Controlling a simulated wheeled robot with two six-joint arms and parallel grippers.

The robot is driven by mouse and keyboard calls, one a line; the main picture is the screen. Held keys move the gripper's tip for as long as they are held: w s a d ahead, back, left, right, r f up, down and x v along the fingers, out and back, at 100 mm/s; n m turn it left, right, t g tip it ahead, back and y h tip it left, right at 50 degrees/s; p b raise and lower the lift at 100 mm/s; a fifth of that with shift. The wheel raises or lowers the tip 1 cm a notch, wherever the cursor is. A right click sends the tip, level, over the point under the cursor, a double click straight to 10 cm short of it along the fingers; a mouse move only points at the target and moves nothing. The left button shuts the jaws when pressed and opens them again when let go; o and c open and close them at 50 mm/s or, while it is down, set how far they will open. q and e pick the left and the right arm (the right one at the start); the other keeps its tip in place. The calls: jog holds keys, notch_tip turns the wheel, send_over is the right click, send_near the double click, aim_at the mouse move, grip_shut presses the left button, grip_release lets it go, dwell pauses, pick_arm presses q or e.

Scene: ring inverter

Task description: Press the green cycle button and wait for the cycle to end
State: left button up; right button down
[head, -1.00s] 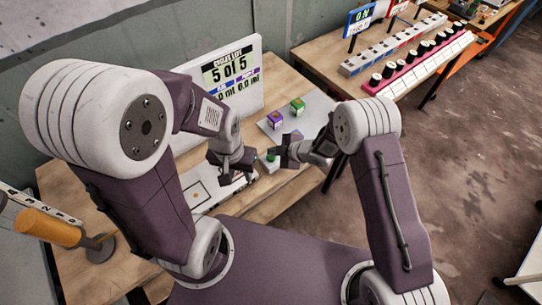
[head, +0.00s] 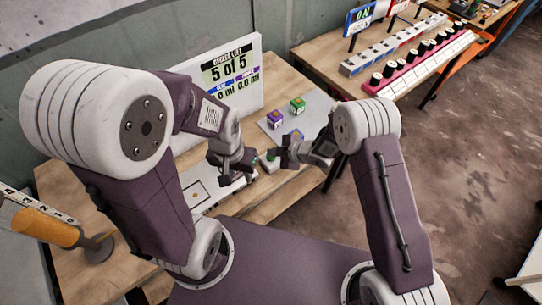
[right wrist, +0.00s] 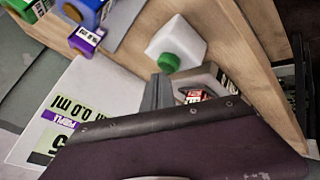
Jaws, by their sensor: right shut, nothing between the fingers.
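The green button (right wrist: 169,62) sits on a white box (right wrist: 178,42) in the right wrist view. In the head view the button (head: 270,154) is small and partly hidden by my right gripper. My right gripper (head: 272,150) is shut and empty, close beside the button; its tip (right wrist: 158,88) shows just below the button in the right wrist view. I cannot tell whether they touch. My left gripper (head: 236,170) hangs left of the button, its jaw state unclear. The white display board (head: 232,80) reads "CYCLES LEFT 5 of 5", with 0.0 ml values below.
Another bench (head: 320,52) with racks stands at the back right.

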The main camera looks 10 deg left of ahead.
jog(key=shift+f+b, duration=0.5)
dwell(0.6)
jog(key=shift+r, duration=0.15)
jog(key=shift+r+p, duration=0.8)
jog(key=shift+r, duration=0.1)
notch_tip(320, 180, up, 5)
jog(key=p, duration=0.4)
dwell(0.6)
